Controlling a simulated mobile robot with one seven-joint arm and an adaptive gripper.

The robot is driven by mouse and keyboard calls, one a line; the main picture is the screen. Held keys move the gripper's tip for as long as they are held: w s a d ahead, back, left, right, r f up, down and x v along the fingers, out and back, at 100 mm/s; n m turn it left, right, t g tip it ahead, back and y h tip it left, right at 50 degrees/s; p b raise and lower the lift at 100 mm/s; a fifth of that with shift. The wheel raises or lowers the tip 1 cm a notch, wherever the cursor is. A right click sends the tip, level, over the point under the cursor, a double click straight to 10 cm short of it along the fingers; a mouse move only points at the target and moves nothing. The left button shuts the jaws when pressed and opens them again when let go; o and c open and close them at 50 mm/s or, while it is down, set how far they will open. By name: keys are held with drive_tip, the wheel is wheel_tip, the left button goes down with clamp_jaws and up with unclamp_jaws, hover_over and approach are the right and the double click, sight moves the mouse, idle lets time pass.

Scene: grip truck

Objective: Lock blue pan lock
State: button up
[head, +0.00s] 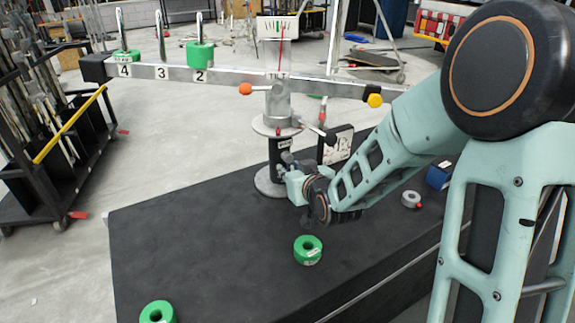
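A balance scale (272,105) stands on a dark table, with a metal beam, a dial with a red needle above it and a round base. My gripper (287,163) is low beside the scale's column, just above its base. It is small and partly turned away, so I cannot tell whether its fingers are open or touch anything. I cannot make out a blue pan lock on the scale; my arm hides part of its right side. A blue block (438,176) lies at the table's right, behind my arm.
Green ring weights lie on the black table (220,235), one at the middle (308,250) and one at the front (157,312). A grey ring (411,199) lies at the right. Green weights sit on the beam's left side (200,55). A black rack (50,140) stands left.

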drive_tip(key=shift+w+f, duration=0.1)
drive_tip(key=shift+w, duration=0.05)
drive_tip(key=shift+c, duration=0.2)
clamp_jaws()
